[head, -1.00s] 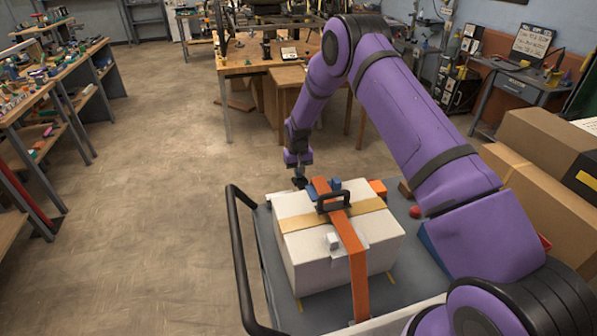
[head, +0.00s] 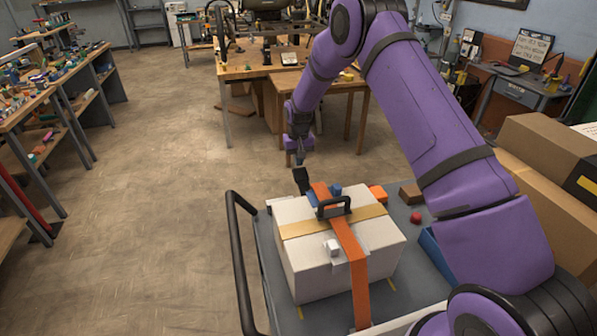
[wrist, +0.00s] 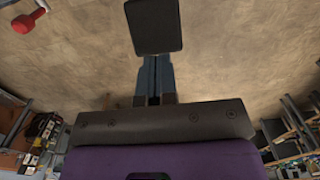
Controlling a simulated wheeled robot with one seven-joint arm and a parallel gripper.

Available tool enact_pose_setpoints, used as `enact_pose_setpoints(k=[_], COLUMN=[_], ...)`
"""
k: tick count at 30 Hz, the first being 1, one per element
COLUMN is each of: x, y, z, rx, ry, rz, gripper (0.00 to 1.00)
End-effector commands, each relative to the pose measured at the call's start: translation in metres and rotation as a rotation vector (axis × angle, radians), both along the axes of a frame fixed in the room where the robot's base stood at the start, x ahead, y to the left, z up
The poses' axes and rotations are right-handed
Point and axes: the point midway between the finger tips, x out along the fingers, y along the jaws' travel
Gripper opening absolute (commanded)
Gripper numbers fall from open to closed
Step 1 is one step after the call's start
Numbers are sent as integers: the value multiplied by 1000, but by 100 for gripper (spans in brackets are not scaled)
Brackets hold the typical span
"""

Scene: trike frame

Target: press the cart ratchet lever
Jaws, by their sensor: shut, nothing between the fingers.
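A white box (head: 305,268) stands on the grey cart, with an orange strap (head: 352,262) over its top. A black paddle (head: 301,180), which looks like the ratchet lever, stands tilted at the strap's far end, behind the box. My gripper (head: 299,160) is shut and empty, pointing down just above the paddle. In the wrist view, the black paddle (wrist: 153,26) lies straight beyond the tips of my shut fingers (wrist: 154,62). I cannot tell whether they touch. The lever's base is hidden behind the box.
The cart's black rail (head: 240,265) is at the left. Open floor (head: 150,230) lies beyond.

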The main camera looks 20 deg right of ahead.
Motion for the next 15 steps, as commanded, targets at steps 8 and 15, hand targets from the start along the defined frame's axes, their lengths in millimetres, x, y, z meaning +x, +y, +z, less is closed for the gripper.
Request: enact_pose_setpoints(k=[8,15], x=[0,0], y=[0,0], z=[27,29], rx=[0,0], ry=[-3,-2], rz=[0,0], gripper=[0,0])
